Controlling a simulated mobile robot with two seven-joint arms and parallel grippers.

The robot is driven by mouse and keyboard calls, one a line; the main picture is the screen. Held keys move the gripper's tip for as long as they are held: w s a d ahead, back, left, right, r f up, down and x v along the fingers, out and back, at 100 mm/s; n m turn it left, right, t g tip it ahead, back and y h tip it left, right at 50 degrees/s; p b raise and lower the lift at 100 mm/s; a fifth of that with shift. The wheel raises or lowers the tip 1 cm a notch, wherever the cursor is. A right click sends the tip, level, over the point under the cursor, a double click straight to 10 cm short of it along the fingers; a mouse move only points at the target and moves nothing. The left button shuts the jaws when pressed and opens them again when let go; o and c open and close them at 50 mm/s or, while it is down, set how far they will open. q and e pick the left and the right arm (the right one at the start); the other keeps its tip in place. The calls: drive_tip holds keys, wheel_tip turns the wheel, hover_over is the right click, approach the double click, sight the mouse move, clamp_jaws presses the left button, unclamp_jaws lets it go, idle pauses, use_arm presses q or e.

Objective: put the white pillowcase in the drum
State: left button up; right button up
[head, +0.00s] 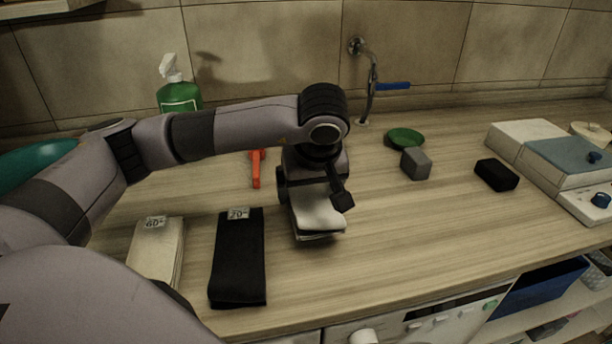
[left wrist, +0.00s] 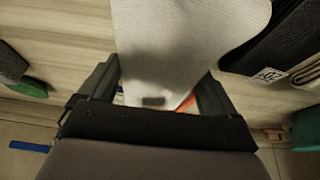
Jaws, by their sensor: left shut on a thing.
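The white pillowcase (head: 318,219) is a folded white cloth below my left gripper (head: 314,196), over the middle of the counter. My left gripper is shut on it, with a finger at each side. In the left wrist view the white pillowcase (left wrist: 185,40) passes between the two fingers and spreads toward the top of the picture. From the head view I cannot tell whether its lower edge touches the counter. The drum's inside is hidden; only the top front of a white washing machine (head: 425,322) shows below the counter edge. My right gripper is not in view.
A black folded cloth (head: 238,262) tagged 70° and a cream one (head: 158,250) tagged 60° lie to the left. Behind are an orange tool (head: 256,168) and a green spray bottle (head: 179,95). A grey block (head: 415,164) and black block (head: 496,175) stand right.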

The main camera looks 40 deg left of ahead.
use_arm(q)
drive_tip(key=w+a+p, duration=0.1)
drive_tip(key=w+a, duration=0.3)
drive_tip(key=a, duration=0.1)
drive_tip(key=shift+w, duration=0.25)
wheel_tip(320, 180, down, 4)
drive_tip(key=shift+r+p, duration=0.25)
drive_tip(key=shift+p, duration=0.15)
drive_tip(key=shift+f, duration=0.2)
drive_tip(key=o, duration=1)
drive_tip(key=shift+r, duration=0.1)
